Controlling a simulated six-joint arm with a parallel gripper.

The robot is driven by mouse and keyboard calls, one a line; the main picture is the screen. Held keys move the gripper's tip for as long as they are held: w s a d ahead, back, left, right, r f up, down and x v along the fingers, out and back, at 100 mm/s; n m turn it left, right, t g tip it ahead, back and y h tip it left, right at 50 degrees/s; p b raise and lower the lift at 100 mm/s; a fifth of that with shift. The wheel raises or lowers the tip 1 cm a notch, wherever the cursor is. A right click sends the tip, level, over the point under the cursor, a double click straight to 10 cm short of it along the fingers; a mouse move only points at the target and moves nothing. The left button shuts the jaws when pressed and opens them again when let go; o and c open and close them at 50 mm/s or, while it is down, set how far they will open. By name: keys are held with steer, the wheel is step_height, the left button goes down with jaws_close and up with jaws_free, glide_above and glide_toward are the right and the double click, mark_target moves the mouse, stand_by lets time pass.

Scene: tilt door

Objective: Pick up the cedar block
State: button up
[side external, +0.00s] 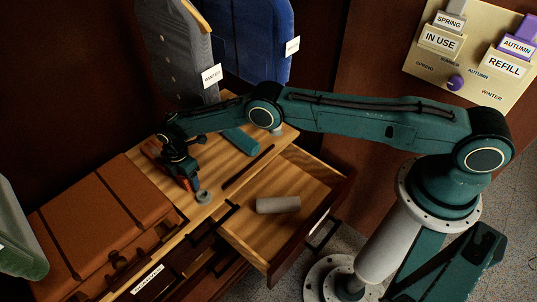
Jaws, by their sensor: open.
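My gripper (187,184) is open and points down over the wooden top (222,168), left of the open drawer. A small reddish-brown piece (151,149) shows just left of my wrist. It may be the cedar block, but my wrist partly hides it and I cannot tell for sure. Whether anything lies between the fingers is too small and dark to tell. A grey round piece (203,197) sits on the wooden top just right of the fingertips.
The open drawer (240,228) holds a pale cylinder (278,204). A teal piece (240,140) and a thin dark strip (248,167) are on the top. A brown case (100,220) stands left. Grey (178,45) and blue (252,40) garments hang behind. A label panel (475,50) is at right.

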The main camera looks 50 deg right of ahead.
steer(key=shift+c, duration=0.5)
steer(key=c, duration=1)
steer(key=shift+r, duration=0.2)
steer(key=shift+r, duration=1.7)
steer(key=shift+s+d+f, duration=0.1)
steer(key=shift+s+d, duration=0.15)
steer(key=shift+s, duration=2.75)
steer(key=shift+s+d, duration=0.2)
steer(key=shift+s, duration=2.8)
steer(key=shift+s+d+f, duration=0.1)
steer(key=shift+s+d, duration=0.15)
steer(key=shift+s, duration=2.75)
steer(key=shift+d+r, duration=0.1)
steer(key=shift+r, duration=0.1)
